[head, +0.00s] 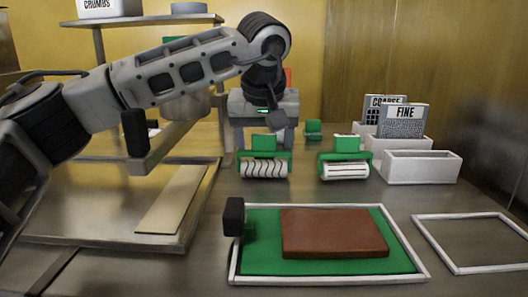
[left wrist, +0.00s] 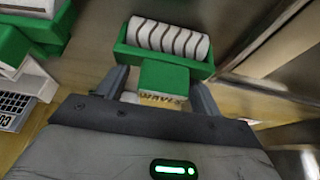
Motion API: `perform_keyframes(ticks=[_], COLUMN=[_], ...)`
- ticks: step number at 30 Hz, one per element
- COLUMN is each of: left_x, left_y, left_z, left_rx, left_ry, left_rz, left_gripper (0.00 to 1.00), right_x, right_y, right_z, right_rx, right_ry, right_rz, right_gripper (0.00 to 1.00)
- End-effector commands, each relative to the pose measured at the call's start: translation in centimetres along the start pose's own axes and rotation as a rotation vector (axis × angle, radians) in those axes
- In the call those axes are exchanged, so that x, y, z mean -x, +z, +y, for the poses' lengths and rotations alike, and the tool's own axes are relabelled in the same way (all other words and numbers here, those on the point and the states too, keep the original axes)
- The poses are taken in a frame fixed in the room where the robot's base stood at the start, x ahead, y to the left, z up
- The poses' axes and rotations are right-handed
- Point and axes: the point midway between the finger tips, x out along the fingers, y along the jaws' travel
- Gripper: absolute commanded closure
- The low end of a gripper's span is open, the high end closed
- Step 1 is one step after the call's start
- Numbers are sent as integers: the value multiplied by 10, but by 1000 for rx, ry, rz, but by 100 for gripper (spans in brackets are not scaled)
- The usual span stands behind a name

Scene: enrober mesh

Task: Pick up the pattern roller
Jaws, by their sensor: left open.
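A pattern roller with a green handle and a white drum with wavy dark grooves (head: 264,169) stands on the steel table, left of centre. My left gripper (head: 264,137) is over it from behind, pointing down and open. In the left wrist view, the wavy roller (left wrist: 167,38) lies ahead, and its green handle block (left wrist: 164,78) is between the two spread fingers (left wrist: 162,95), with a gap visible at the left finger. A second green roller with a straight-lined white drum (head: 344,170) stands to the right. My right gripper is not in view.
A white-framed tray (head: 420,277) holds a green mat and brown slab in front; a black block (head: 234,217) stands at its left edge. An empty white frame (head: 428,240) lies right. White bins (head: 420,167) with COARSE and FINE cards stand behind. A flat board (head: 173,212) lies left.

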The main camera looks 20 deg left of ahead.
Motion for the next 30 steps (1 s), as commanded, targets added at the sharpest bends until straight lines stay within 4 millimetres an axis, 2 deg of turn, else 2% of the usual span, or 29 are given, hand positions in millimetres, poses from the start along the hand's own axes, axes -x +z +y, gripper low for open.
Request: perform_keyframes(ticks=[1, 6, 7, 15, 20, 25, 30], left_x=[0, 1, 1, 2, 10, 35, 78], left_y=[0, 0, 0, -1, -4, -14, 0], left_z=[0, 0, 0, 0, 0, 1, -2], left_rx=[0, 0, 0, 0, 0, 1, -3], left_ry=[0, 0, 0, 1, 2, 3, 4], left_rz=[0, 0, 0, 1, 2, 3, 7], left_gripper=[37, 85, 87, 87, 87, 87, 87], right_x=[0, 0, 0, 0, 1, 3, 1], right_y=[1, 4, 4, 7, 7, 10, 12], right_z=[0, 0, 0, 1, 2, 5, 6], right_rx=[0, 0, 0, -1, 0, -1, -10], right_ry=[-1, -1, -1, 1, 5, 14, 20], right_rz=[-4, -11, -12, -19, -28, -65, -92], right_gripper=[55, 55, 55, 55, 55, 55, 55])
